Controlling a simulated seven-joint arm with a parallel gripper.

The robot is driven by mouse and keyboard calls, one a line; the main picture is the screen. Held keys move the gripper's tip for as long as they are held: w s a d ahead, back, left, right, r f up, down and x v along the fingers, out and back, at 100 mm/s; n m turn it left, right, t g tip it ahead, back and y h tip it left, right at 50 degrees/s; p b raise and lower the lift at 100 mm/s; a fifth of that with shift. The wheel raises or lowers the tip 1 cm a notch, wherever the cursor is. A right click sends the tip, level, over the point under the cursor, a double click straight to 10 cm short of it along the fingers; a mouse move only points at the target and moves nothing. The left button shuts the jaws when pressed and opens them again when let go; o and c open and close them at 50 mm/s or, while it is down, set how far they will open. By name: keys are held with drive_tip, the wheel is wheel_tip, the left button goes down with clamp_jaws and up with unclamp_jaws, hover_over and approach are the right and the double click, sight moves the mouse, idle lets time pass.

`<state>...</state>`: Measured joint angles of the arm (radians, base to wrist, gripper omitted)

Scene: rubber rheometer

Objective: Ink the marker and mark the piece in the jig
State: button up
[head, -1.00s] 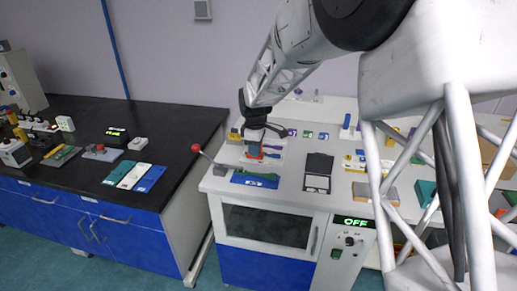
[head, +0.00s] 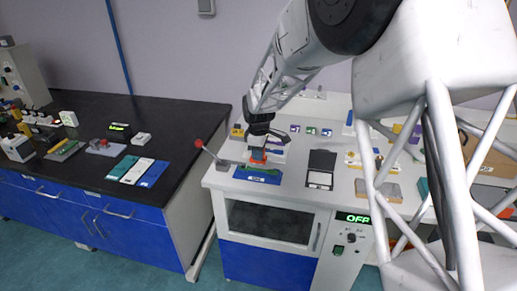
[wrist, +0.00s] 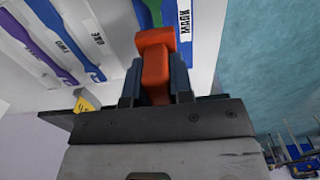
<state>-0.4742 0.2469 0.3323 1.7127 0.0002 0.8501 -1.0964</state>
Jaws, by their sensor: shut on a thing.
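My gripper (wrist: 155,85) is shut on an orange-red block-like handle (wrist: 155,50), which I take to be the marker. In the head view the handle (head: 258,155) is just behind the blue jig (head: 262,179) at the bench's front left. In the wrist view a blue strip labelled MARK (wrist: 184,22) is just right of the handle, and part of a green-and-blue piece shows beyond it. The marker's lower end is hidden, so I cannot tell whether it touches anything. A dark open case (head: 321,160) with a white panel, possibly the ink pad, stands to the right.
A red-knobbed lever (head: 199,143) rises at the bench's left edge. A black-topped bench (head: 180,125) is to the left.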

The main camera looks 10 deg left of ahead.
drive_tip(key=shift+f, duration=1.05)
drive_tip(key=shift+f, duration=0.7)
drive_tip(key=shift+c, duration=0.3)
idle(1.9)
drive_tip(key=shift+r, duration=0.15)
drive_tip(key=shift+r, duration=3.45)
